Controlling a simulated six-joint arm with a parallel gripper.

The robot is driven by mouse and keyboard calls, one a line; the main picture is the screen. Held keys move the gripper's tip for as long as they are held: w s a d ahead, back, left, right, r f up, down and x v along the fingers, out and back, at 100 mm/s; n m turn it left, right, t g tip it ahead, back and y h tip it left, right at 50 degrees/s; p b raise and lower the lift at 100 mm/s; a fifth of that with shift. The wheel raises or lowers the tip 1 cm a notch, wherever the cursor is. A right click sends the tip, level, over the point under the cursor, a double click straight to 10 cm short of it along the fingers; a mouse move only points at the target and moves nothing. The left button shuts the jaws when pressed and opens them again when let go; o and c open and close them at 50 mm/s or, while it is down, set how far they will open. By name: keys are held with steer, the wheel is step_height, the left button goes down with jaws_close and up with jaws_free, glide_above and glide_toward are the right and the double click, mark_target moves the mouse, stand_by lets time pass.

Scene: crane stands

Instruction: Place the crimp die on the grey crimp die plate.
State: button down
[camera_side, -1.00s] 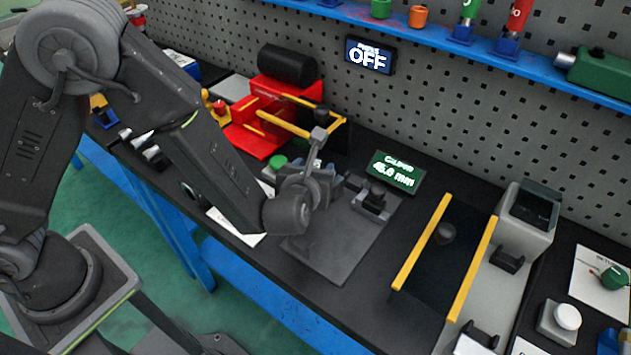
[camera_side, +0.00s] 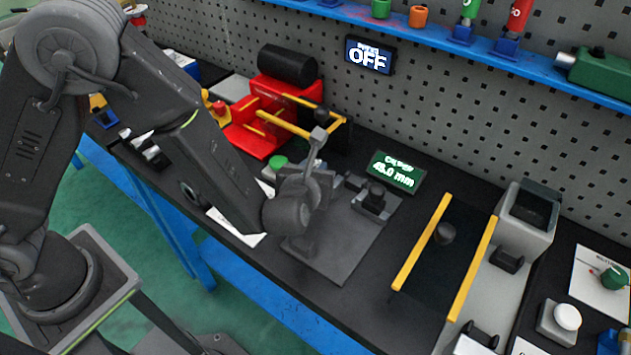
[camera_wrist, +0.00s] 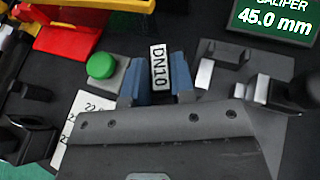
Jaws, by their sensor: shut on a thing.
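The crimp die appears to be the small block with a white "DN10" label (camera_wrist: 158,66), upright in the wrist view. My gripper (camera_wrist: 163,88) is shut on it, with blue-grey fingers on its left and right sides. In the side view my gripper (camera_side: 318,185) is mostly hidden behind my wrist, and the die cannot be made out. It is over the back left part of a flat grey plate (camera_side: 340,245). I cannot tell whether this is the crimp die plate, or whether the die touches anything below.
A green button (camera_wrist: 101,65) is left of my fingers. A grey slide fixture (camera_side: 372,198) and a caliper display reading 45.0 mm (camera_side: 394,172) are to the right. A red machine (camera_side: 262,125) stands behind left. Yellow rails (camera_side: 422,243) border a dark area at right.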

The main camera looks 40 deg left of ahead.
steer(key=shift+r, duration=0.2)
steer(key=shift+r, duration=0.65)
step_height(320, 180, up, 2)
steer(key=shift+r, duration=0.25)
steer(key=a+r, duration=0.2)
steer(key=a, duration=0.7)
steer(key=a+r+m+h, duration=0.1)
steer(key=a+r, duration=0.2)
steer(key=a, duration=0.7)
steer(key=shift+w+r+t, duration=0.3)
steer(key=shift+r, duration=0.05)
